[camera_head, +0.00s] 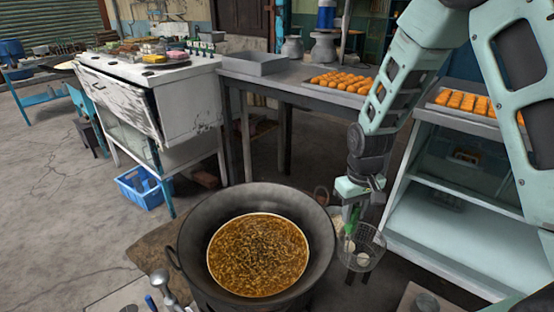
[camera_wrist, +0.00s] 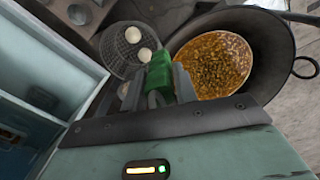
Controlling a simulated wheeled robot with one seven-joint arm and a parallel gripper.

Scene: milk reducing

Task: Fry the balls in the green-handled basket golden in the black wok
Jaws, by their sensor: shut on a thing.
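The black wok (camera_head: 187,240) stands at the lower middle of the head view, full of golden-brown bubbling oil (camera_head: 258,255). My gripper (camera_head: 352,212) is just right of the wok, shut on the green handle (camera_wrist: 159,72) of the wire basket. The mesh basket (camera_head: 374,262) hangs beside the wok's right rim, outside the oil. In the wrist view the basket (camera_wrist: 112,52) shows two pale whitish balls (camera_wrist: 133,35) inside it. The wok's dark wall also shows there (camera_wrist: 274,62), to the right of the basket.
A white worn cabinet (camera_head: 180,90) with food on top stands at the back left. Trays of orange fried pieces (camera_head: 343,82) lie on the back table and the right counter. A blue crate (camera_head: 143,187) sits on the floor. A shelf unit (camera_head: 440,225) stands close right of the basket.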

